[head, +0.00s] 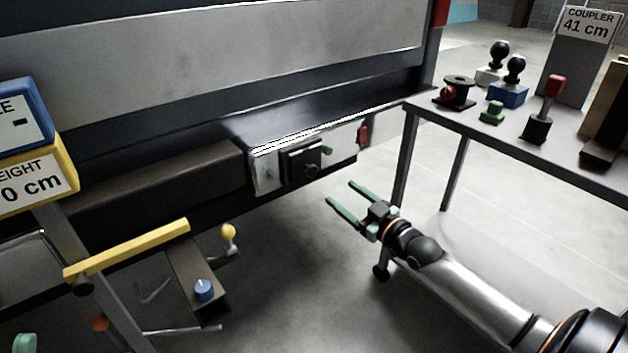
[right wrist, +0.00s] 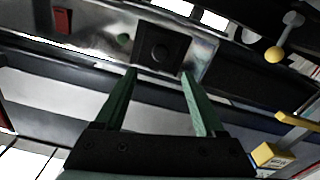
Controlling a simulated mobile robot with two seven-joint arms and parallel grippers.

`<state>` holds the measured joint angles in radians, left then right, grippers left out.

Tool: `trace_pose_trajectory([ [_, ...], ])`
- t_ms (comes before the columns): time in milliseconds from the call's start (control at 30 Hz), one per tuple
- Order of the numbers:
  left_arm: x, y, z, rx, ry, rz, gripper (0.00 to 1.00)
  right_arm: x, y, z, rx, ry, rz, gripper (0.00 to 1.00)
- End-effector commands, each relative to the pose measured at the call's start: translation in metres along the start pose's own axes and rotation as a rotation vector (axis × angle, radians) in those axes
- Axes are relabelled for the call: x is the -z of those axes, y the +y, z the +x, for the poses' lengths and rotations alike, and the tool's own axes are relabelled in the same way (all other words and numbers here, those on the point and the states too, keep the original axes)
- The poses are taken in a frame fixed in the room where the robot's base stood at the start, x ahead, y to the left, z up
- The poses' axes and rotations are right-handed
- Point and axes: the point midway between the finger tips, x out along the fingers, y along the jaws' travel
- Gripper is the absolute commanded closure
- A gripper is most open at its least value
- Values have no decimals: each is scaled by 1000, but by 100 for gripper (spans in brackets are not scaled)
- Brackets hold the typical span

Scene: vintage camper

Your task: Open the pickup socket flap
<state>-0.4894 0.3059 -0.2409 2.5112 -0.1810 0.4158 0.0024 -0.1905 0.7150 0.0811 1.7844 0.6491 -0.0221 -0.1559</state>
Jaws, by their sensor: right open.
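The pickup socket is a black square (head: 300,163) on the pale metal plate (head: 264,174) of the bumper. Its flap looks closed, with a small green knob (head: 327,150) beside it. In the right wrist view the black square (right wrist: 163,48) shows a darker round middle, and the green knob (right wrist: 124,38) sits left of it. My right gripper (head: 341,192) has two green fingers, spread and empty, pointing at the socket from the lower right. In the right wrist view its tips (right wrist: 160,73) lie just below the square, apparently apart from it. My left gripper is not visible.
A red part (head: 363,133) sits right of the socket. A grey table (head: 480,130) with hitch balls and a red-topped lever (head: 552,88) stands at right. At left are a yellow bar (head: 130,250), a blue knob (head: 204,290) and a yellow ball lever (head: 229,232).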

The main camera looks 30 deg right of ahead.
Motion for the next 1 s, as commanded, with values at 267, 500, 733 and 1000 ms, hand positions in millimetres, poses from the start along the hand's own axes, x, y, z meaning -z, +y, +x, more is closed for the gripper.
trace_pose_trajectory([
  [267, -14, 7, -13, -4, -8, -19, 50, -2, -1, 40, -1, 3, 2, 29],
  [500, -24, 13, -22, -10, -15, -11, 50, -2, -1, 73, 0, 2, 1, 29],
  [733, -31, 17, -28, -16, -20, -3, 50, -2, -1, 95, 0, 0, 0, 29],
  [1000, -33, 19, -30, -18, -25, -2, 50, -1, -1, 102, 1, -2, 0, 29],
])
